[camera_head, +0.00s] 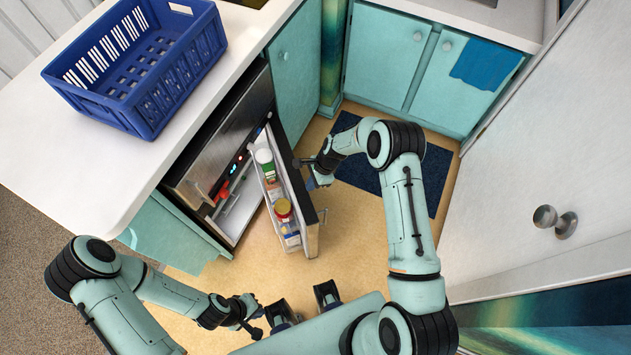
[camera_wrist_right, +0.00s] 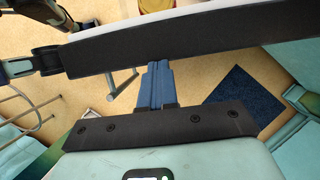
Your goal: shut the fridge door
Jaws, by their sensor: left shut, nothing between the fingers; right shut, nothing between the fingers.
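The fridge (camera_head: 228,115) is a dark, steel-fronted unit under the white counter. Its door (camera_head: 295,185) stands open, swung out over the floor, with jars and bottles on its inner shelves. My right gripper (camera_head: 312,183) is shut and empty at the outer side of the door. In the right wrist view its blue fingers (camera_wrist_right: 156,85) point at the dark door panel (camera_wrist_right: 200,42); I cannot tell whether they touch it. My left gripper (camera_head: 257,325) is shut and empty, low over the floor, well apart from the door.
A blue crate (camera_head: 150,65) stands on the white counter (camera_head: 60,160). Teal cabinets (camera_head: 385,60) line the back, with a dark blue mat (camera_head: 440,165) on the floor before them. A white door with a round knob (camera_head: 555,220) is at the right. Floor is clear below the fridge door.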

